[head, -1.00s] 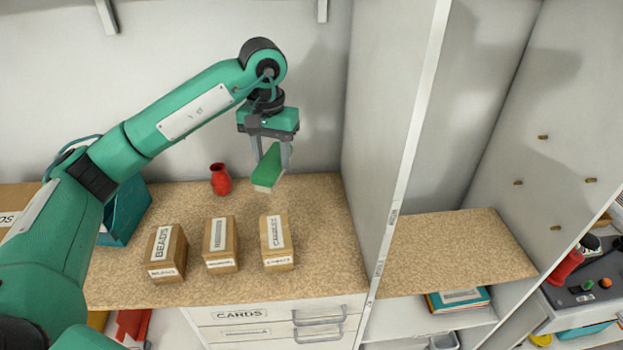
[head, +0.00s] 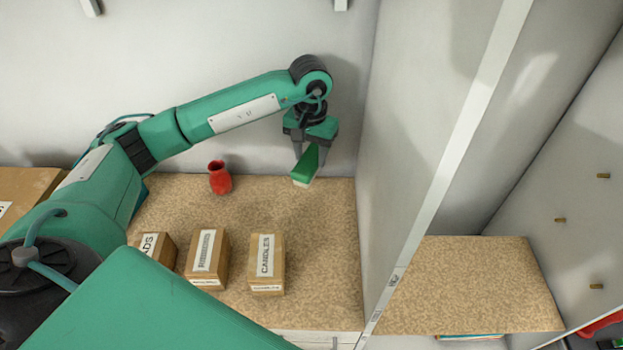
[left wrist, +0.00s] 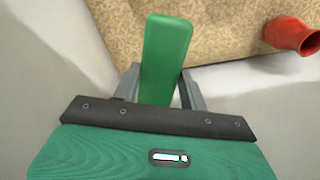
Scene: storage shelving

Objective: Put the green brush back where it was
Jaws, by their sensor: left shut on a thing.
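The green brush (head: 306,164) has a green back and a pale bristle side facing down. My left gripper (head: 309,156) is shut on it, near the back wall and close to the tall divider panel. The brush is at or a little above the speckled shelf board (head: 310,215); I cannot tell whether it touches. In the left wrist view the brush (left wrist: 166,50) stands out lengthwise between the two fingers (left wrist: 158,88), its far end over the board. My right gripper is not in view.
A red vase (head: 220,178) stands left of the brush, also in the left wrist view (left wrist: 292,35). Labelled boxes, including the CANDLES box (head: 267,262), stand at the front. The tall divider (head: 420,140) is close on the right. The board between brush and boxes is clear.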

